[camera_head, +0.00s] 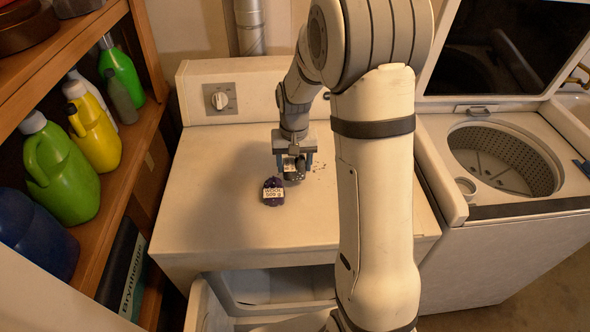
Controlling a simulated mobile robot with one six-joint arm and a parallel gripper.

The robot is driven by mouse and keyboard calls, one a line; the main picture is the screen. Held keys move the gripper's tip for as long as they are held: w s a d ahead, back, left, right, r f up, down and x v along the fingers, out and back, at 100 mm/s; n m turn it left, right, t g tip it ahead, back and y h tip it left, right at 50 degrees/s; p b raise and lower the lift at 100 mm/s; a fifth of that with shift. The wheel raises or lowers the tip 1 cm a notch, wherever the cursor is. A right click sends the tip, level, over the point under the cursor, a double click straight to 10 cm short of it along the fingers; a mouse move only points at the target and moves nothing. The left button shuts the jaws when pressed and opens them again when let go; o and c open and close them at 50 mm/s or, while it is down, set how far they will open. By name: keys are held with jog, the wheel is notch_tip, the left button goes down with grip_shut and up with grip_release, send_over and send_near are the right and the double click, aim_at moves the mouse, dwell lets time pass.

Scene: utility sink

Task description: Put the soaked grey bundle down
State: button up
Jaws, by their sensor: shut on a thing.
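A dark purple bundle (272,197) with a white label reading about "WOOL 500 g" lies close by, to the front left of the gripper.
An open washer (505,212) with a round drum stands at the right. A wooden shelf (128,170) with green and yellow bottles stands at the left. Small dark specks (318,167) lie right of the gripper. The dryer's left and front top is clear. Its front opening (262,285) is open below.

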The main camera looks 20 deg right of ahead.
aim_at(295, 173)
jog(key=shift+s+f, duration=0.1)
jog(key=shift+f, duration=1.7)
jog(key=shift+f, duration=0.2)
jog(key=o, duration=1.5)
